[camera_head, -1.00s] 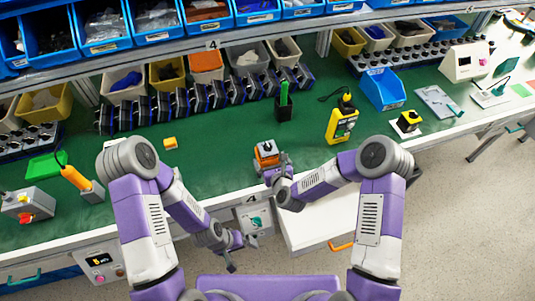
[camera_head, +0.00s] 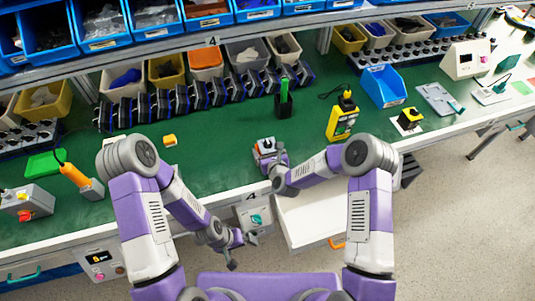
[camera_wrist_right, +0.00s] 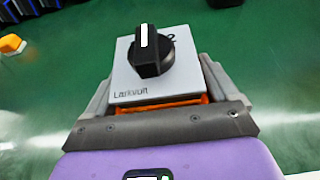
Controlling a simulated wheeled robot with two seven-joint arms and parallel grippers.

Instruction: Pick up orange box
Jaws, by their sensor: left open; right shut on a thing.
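The orange box (camera_head: 265,147) is near the front edge of the green bench in the head view. In the right wrist view the box (camera_wrist_right: 155,98) has a grey top plate marked "Larkvolt", a black knob with a white line, and orange sides mostly hidden. My right gripper (camera_head: 268,156) is shut on the box, one finger along each side. I cannot tell whether the box is clear of the bench. My left gripper (camera_head: 235,254) is open and empty, low in front of the bench, away from the box.
A black holder with a green pen (camera_head: 284,95) and a yellow meter (camera_head: 342,118) stand behind and right. An open drawer (camera_head: 310,220) juts out below the bench edge. Bench around the box is clear.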

